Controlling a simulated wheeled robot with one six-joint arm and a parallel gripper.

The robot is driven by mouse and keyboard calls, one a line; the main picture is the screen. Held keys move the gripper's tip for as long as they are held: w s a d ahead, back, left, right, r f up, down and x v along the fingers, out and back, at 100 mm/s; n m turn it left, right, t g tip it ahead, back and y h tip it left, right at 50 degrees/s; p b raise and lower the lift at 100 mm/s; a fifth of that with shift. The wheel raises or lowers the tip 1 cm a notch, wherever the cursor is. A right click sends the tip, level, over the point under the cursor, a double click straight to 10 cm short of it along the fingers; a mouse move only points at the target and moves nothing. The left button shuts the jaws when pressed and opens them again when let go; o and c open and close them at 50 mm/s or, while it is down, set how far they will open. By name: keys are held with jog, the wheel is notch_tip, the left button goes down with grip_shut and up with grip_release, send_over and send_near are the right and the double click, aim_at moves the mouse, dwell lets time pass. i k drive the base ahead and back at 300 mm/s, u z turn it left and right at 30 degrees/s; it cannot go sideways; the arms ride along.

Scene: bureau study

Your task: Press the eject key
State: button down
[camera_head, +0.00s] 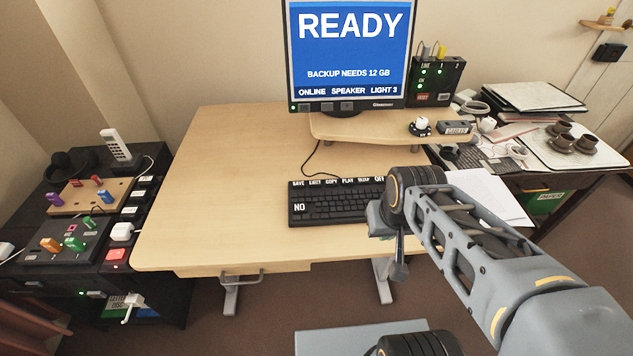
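A black keyboard (322,208) lies on the wooden desk (210,180). Its top row carries white labels, among them SAVE, EJECT, COPY, PLAY and OFF. The eject key (315,183) is second from the left in that row, and nothing covers it. A key marked NO sits below at the left. My arm comes in from the lower right and hides the keyboard's right end. My gripper (396,258) is at the desk's front edge, right of the eject key and nearer to me. Its fingers are mostly hidden, so I cannot tell their opening.
A monitor (349,50) shows READY and BACKUP NEEDS 12 GB. It stands on a raised shelf (370,126) with a knob (420,126). A black box with green lights (435,80) is behind. The desk left of the keyboard is clear. Cluttered side tables flank the desk.

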aim_at(311, 183)
jog(key=u, duration=0.35)
jog(key=k, duration=0.9)
jog(key=u, duration=0.6)
jog(key=k, duration=0.45)
jog(key=u, duration=0.7)
jog(key=i, duration=1.5)
jog(key=z, duration=0.8)
jog(key=i, duration=0.5)
jog(key=z, duration=0.6)
